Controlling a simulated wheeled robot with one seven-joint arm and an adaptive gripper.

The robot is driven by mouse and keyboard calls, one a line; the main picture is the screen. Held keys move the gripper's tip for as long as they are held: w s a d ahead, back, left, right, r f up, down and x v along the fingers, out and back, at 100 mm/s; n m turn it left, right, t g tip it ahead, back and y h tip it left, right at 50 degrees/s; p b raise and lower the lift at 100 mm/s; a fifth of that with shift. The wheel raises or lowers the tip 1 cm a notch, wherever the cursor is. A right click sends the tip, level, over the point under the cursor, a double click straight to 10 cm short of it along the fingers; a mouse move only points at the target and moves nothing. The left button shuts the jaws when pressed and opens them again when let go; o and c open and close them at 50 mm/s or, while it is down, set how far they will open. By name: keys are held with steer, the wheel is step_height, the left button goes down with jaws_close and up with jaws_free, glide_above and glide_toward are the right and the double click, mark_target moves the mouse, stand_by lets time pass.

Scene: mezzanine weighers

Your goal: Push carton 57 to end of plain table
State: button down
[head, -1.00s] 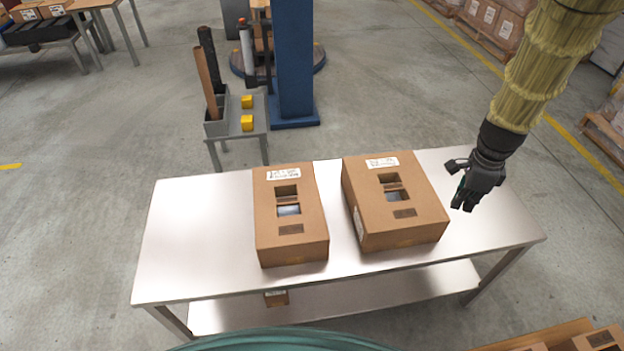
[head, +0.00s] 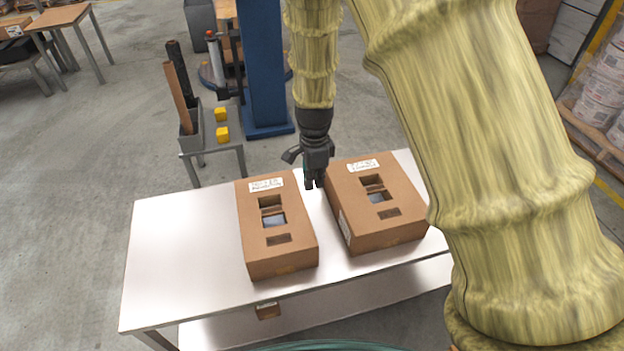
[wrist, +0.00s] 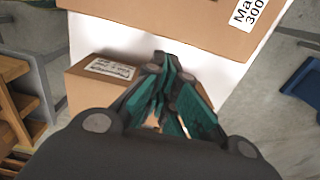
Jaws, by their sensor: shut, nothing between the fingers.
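Two brown cartons with slots in their tops and white labels lie on the plain pale metal table (head: 165,245): a left carton (head: 256,222) and a right carton (head: 400,203). The label print is too small in the head view to tell which is carton 57. My gripper (head: 314,186) points down at the gap between them, near their far ends; its height and any touch cannot be told. In the wrist view my gripper (wrist: 165,110) is shut and empty, its green pads together. One carton (wrist: 170,22) with a partly readable side label crosses the top there; another (wrist: 95,88) is lower left.
Free tabletop lies left of the left carton. A small carton (head: 267,311) sits on the lower shelf. Behind the table stand a small grey stand (head: 228,148) with yellow blocks and a blue column (head: 262,70). My arm hides the table's right end.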

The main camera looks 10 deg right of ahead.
steer(key=d+f+p, duration=0.1)
steer(key=d+f, duration=0.3)
steer(key=f, duration=0.3)
steer(key=shift+f, duration=0.4)
steer(key=shift+w+d, duration=0.1)
steer(key=w+d+p, duration=0.1)
steer(key=d+p, duration=0.3)
steer(key=d, duration=2.9)
